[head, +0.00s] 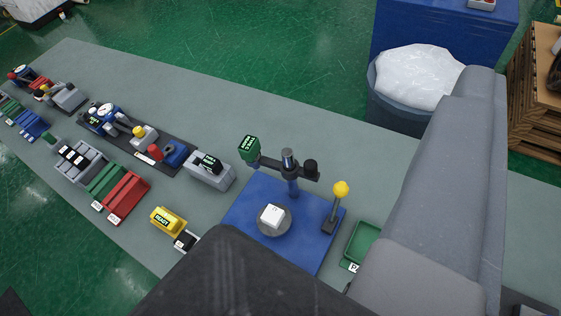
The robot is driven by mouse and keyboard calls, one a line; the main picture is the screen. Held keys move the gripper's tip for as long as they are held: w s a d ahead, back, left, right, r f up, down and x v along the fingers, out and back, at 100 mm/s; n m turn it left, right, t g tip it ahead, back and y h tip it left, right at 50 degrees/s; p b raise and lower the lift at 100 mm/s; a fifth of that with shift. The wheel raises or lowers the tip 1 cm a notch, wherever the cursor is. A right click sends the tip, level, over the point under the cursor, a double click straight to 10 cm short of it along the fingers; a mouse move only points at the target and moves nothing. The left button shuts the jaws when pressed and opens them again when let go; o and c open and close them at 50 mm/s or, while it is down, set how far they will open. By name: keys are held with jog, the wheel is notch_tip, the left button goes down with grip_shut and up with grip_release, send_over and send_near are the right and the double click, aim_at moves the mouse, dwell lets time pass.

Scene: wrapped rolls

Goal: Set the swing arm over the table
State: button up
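The swing arm (272,162) is a dark bar on an upright post (291,186) on a blue base plate (240,206). A green box with a lit display (249,148) is at its left end, and a black knob (310,167) at its right end. The small round grey table (286,228) is on the plate in front of the post, with a white block (271,214) on it. The bar points left, and its green end appears behind and left of the table, not over it. My gripper's fingers do not show.
A yellow-knobbed lever (340,190) stands at the plate's right. A green tray (363,241) lies beyond it. A yellow box (168,221), a grey box (209,171) and red and green bins (126,196) are left. Parts of my arm cover the bottom and right. The bench behind the post is clear.

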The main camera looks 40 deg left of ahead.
jog(key=shift+w+a+f, duration=0.1)
jog(key=shift+w, duration=0.05)
jog(key=c, duration=0.5)
jog(key=w+a+f+p, duration=0.1)
jog(key=w+f, duration=0.1)
jog(key=w+a+f+g+p, duration=0.1)
jog(key=w+f, duration=0.1)
jog(key=w+a+f+g+p, duration=0.1)
jog(key=w+a+f, duration=0.1)
jog(key=shift+w+a+f, duration=0.1)
jog(key=shift+w+f, duration=0.2)
jog(key=shift+f, duration=0.05)
grip_shut()
jog(key=w+a+f+g+p, duration=0.1)
jog(key=a+f+g+p, duration=0.2)
jog(key=f, duration=0.7)
jog(key=w+a+f+n+g+p, duration=0.1)
jog(key=w+a+f+g+p, duration=0.1)
jog(key=a+f, duration=0.4)
jog(key=w+a+f+g+p, duration=0.1)
jog(key=a+f+g+p, duration=0.3)
jog(key=f, duration=1.1)
jog(key=shift+w+a+f+n+y, duration=0.25)
jog(key=shift+w+a+n+y, duration=0.05)
jog(key=shift+a, duration=0.4)
